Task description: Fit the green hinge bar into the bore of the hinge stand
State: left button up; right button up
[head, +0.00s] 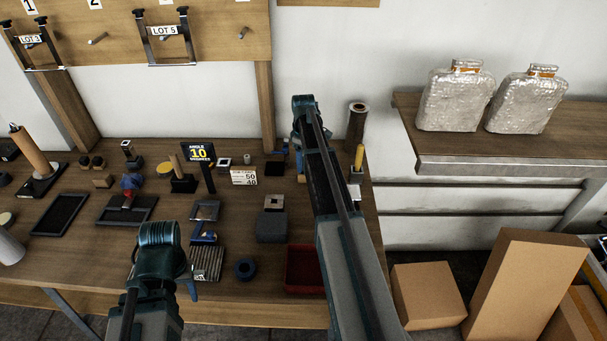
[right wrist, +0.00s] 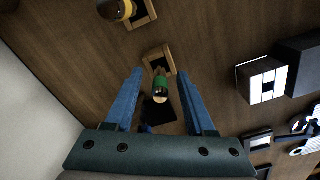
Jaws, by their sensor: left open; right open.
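The green hinge bar (right wrist: 161,86) shows in the right wrist view as a short green piece with a pale round end. It lies between the two blue fingers of my open right gripper (right wrist: 161,92), with a gap on each side. Its far end meets or overlaps a brown square frame (right wrist: 153,54) with a dark opening; I cannot tell whether it sits in it. In the head view my right arm hides this spot. My left gripper (head: 197,263) is open, low over the front of the table by a ribbed block. I cannot tell surely which piece is the hinge stand.
A grey block (head: 271,229) with a square holed piece (head: 274,202) stands left of my right arm. A yellow-handled piece (head: 358,158) stands right of it. Several small parts crowd the table.

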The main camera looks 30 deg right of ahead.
jog(key=shift+f, duration=0.2)
grip_shut()
jog(key=shift+r, duration=0.1)
dwell(0.5)
notch_tip(320, 180, up, 10)
jog(key=p, duration=1)
